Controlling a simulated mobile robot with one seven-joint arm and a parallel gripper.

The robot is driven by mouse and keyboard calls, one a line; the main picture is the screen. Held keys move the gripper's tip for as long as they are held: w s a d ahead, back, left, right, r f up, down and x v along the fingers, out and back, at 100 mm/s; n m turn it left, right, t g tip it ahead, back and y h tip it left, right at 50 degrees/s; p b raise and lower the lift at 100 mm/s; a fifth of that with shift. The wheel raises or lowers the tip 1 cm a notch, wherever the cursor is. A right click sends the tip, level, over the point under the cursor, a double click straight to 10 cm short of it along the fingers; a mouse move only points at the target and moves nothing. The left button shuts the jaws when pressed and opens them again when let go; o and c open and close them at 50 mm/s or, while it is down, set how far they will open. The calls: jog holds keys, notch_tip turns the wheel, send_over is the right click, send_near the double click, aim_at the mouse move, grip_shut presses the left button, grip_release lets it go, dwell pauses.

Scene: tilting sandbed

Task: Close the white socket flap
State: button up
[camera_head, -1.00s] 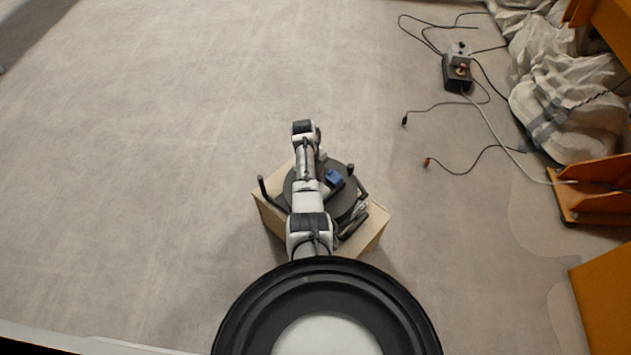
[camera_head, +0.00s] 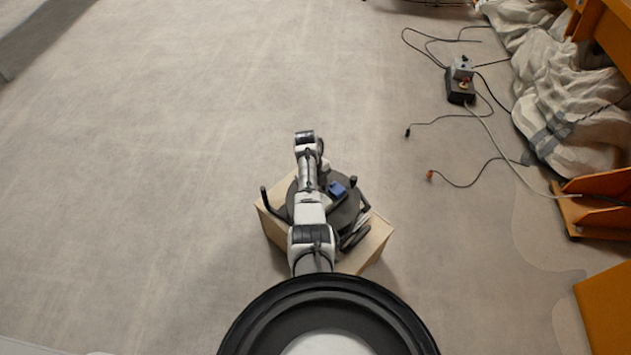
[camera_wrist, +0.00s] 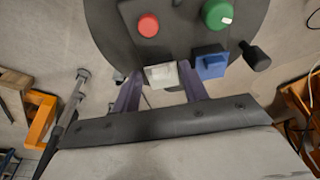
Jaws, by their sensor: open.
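In the wrist view the white socket flap (camera_wrist: 161,76) is at the near edge of the round black panel (camera_wrist: 180,30). It looks like a small pale square; I cannot tell how far open it stands. My gripper (camera_wrist: 158,72) is open, its two dark fingers pointing at the panel, one on each side of the flap in the picture. I cannot tell whether either finger touches it. In the head view my arm covers part of the panel (camera_head: 345,213), and the flap cannot be made out there.
A blue socket flap (camera_wrist: 210,63) sits just right of the white one. A red button (camera_wrist: 148,24) and a green knob (camera_wrist: 217,14) are farther up. Black posts (camera_wrist: 256,56) stick out at the rim. The panel rests on a wooden box (camera_head: 374,240); cables lie on the floor.

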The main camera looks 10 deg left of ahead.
jog(key=b+v, duration=0.1)
jog(key=v, duration=1.2)
jog(key=shift+r, duration=0.2)
